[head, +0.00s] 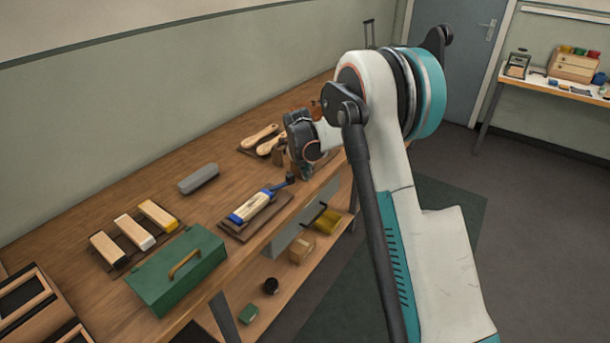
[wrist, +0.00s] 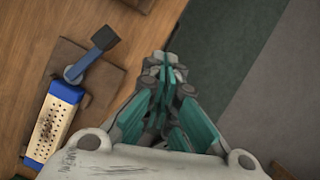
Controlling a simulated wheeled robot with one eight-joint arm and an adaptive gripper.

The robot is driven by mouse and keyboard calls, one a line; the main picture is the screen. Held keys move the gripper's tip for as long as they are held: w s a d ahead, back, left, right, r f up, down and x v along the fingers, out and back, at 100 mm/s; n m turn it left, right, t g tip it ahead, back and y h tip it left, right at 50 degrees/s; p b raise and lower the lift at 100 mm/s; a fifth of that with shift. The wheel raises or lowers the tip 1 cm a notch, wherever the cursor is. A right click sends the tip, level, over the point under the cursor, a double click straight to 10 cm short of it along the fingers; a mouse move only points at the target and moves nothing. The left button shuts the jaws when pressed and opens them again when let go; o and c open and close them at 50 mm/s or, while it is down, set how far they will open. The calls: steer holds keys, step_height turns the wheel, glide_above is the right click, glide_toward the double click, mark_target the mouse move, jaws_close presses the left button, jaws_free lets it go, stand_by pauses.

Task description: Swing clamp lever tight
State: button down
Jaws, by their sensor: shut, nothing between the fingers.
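The clamp lever (wrist: 90,58) is a blue arm with a dark square knob, pointing up and right from a grey pivot in the wrist view. It also shows in the head view (head: 279,186). The fixture sits on a brown board (head: 236,231) near the bench's front edge. My gripper (wrist: 165,62) is shut and empty, to the right of the lever and apart from it. In the head view, my gripper (head: 308,170) is partly hidden by my wrist.
A green box (head: 176,268) with a handle stands at the front left of the bench. Several wooden blocks (head: 133,230) lie on a rack behind it. A grey oblong (head: 198,178) and wooden handles (head: 260,136) lie farther back. Below is a shelf with small boxes (head: 302,249).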

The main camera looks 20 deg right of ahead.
steer(key=r, duration=0.2)
steer(key=s+r+p, duration=0.1)
steer(key=shift+s+d+r, duration=0.15)
steer(key=shift+r, duration=0.2)
